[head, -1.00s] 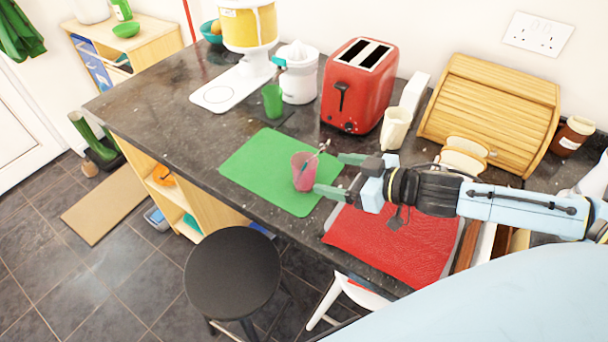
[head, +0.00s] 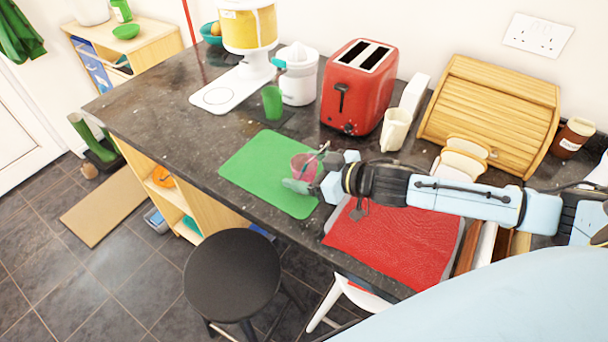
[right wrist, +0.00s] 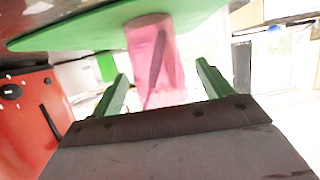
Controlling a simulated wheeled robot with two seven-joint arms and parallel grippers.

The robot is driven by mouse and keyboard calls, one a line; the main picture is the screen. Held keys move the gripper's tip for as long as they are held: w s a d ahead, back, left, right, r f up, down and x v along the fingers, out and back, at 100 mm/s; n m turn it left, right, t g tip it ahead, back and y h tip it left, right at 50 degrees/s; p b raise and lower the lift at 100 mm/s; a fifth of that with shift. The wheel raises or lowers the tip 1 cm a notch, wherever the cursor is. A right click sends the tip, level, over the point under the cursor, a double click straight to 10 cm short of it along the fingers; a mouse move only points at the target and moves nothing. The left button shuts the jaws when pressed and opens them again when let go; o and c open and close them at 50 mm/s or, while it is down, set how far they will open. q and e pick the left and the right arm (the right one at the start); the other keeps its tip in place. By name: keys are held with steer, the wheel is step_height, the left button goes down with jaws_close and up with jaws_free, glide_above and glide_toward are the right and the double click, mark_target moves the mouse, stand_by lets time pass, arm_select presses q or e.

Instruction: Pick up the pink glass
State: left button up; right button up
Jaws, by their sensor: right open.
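The pink glass (head: 303,163) stands on the green mat (head: 262,165), with a thin utensil leaning in it. In the head view its lower part is hidden by my right gripper (head: 302,178), which reaches in from the right at the glass. The right wrist view shows the pink glass (right wrist: 155,62) between and beyond the two green fingers of my right gripper (right wrist: 160,88). The fingers are apart, with a gap on each side of the glass. My left gripper is in neither view.
A red mat (head: 395,240) lies right of the green mat. Behind stand a green glass (head: 272,102), a red toaster (head: 358,88), a cream mug (head: 395,130) and bread slices (head: 462,158) by a wooden bread bin (head: 495,105). A black stool (head: 232,275) stands before the counter.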

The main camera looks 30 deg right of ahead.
steer(key=shift+w+a+f, duration=0.15)
steer(key=shift+w+a, duration=0.05)
steer(key=shift+w, duration=0.1)
steer(key=c, duration=1.1)
